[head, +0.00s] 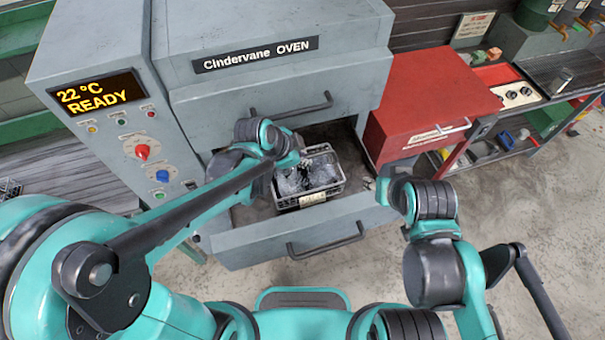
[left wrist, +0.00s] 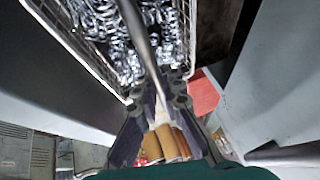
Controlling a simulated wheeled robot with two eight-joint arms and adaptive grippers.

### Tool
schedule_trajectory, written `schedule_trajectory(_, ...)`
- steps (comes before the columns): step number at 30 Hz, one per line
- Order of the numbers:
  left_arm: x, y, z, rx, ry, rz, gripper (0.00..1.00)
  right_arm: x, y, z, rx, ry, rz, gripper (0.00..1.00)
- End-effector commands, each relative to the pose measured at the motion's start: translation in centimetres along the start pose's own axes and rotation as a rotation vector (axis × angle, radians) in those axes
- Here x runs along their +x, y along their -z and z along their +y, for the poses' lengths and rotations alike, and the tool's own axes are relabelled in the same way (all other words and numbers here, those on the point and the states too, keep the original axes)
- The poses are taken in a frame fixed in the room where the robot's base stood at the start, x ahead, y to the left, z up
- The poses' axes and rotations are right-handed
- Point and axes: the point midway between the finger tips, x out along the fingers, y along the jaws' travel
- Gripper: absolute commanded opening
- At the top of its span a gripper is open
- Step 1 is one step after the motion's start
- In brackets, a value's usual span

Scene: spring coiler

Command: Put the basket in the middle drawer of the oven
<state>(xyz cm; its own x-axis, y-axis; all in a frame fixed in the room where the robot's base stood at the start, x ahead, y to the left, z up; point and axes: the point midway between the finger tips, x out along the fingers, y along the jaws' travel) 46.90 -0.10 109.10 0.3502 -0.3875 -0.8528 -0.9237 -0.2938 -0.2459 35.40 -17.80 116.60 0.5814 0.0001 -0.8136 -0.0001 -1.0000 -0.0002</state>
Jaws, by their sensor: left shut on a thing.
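The wire basket (head: 309,197), filled with shiny metal springs (head: 322,170), is within the outline of the open oven drawer (head: 305,236). I cannot tell whether it touches the drawer floor. My left gripper (head: 289,160) is over the basket's back left part. In the left wrist view the gripper (left wrist: 160,105) is shut on a thin grey bar, which looks like the basket's handle (left wrist: 140,35). The basket's wire side (left wrist: 75,42) and springs also show there. My right gripper (head: 388,186) is beside the drawer's right end; its fingers are too unclear to judge.
The oven (head: 262,80) has a closed upper drawer with a handle (head: 290,106) just above the open one. A red cabinet (head: 440,95) stands close on the right, with a workbench (head: 520,95) beyond it. The floor (head: 380,260) in front right of the drawer is clear.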

Motion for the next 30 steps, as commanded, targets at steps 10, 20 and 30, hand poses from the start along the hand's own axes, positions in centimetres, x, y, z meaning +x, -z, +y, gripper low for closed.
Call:
schedule_trajectory(10, 3.5, -1.9, 1.0, 0.0, 0.0, 0.001, 0.0, 1.1, -0.8, 0.0, 0.0, 0.0, 0.0, 0.4)
schedule_trajectory(20, 5.2, -2.8, 1.5, 0.0, 0.001, 0.001, 0.0, 1.5, -1.1, 0.0, 0.0, 0.0, 0.0, 0.4)
schedule_trajectory(30, 5.4, -2.9, 1.6, 0.0, 0.0, 0.0, 0.28, 1.7, -1.2, 0.0, 0.0, 0.0, 0.0, 0.4)
